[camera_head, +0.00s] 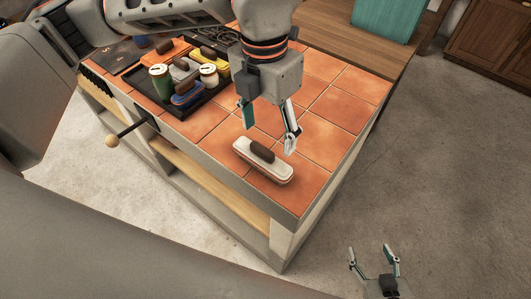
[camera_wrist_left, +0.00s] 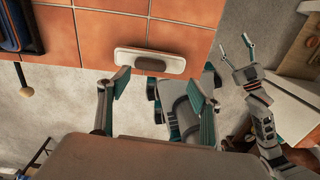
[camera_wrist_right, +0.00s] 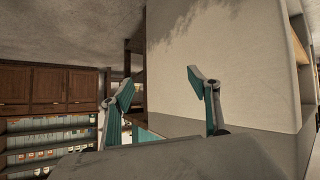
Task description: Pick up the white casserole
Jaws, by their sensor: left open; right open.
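The white casserole (camera_head: 250,157) is a long oval dish with a brown lid handle. It stands near the front right part of the orange tiled counter in the head view. In the left wrist view it also shows (camera_wrist_left: 128,58), just beyond the fingertips. My left gripper (camera_head: 268,130) is open, pointing down above and slightly behind the casserole, apart from it. Its fingers also show in the left wrist view (camera_wrist_left: 158,84).
A black tray (camera_head: 212,98) with several dishes and jars stands on the counter, behind and left of the casserole. A wooden-knobbed handle (camera_head: 113,141) sticks out from the counter's front. The tiles (camera_head: 335,107) right of my left gripper are clear.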

